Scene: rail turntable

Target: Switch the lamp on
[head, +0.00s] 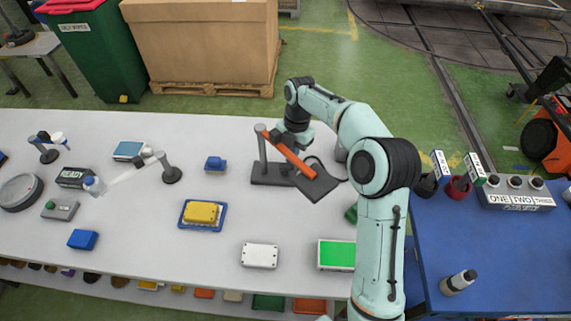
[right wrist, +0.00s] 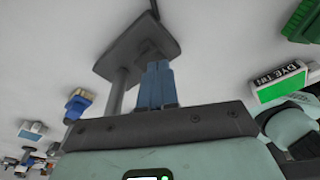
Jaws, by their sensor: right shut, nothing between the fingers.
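The lamp appears to be the fixture with a dark base (head: 270,174), a grey post (head: 262,148), an orange arm (head: 293,153) and a dark square head (head: 319,183) on the white table. I cannot tell whether it is lit, and no switch is clearly visible. My right gripper (right wrist: 157,65) is shut and empty, with its blue fingers together beside a grey post (right wrist: 118,92) and in front of a dark plate (right wrist: 110,65) in the right wrist view. Contact is unclear. In the head view its fingers are hidden behind the lamp. My left gripper is not in view.
A yellow block on a blue tray (head: 184,222), a white box (head: 259,255) and a green-topped box (head: 336,254) lie nearer. A second post-and-arm fixture (head: 171,174) stands left. A blue table (head: 430,275) adjoins at right.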

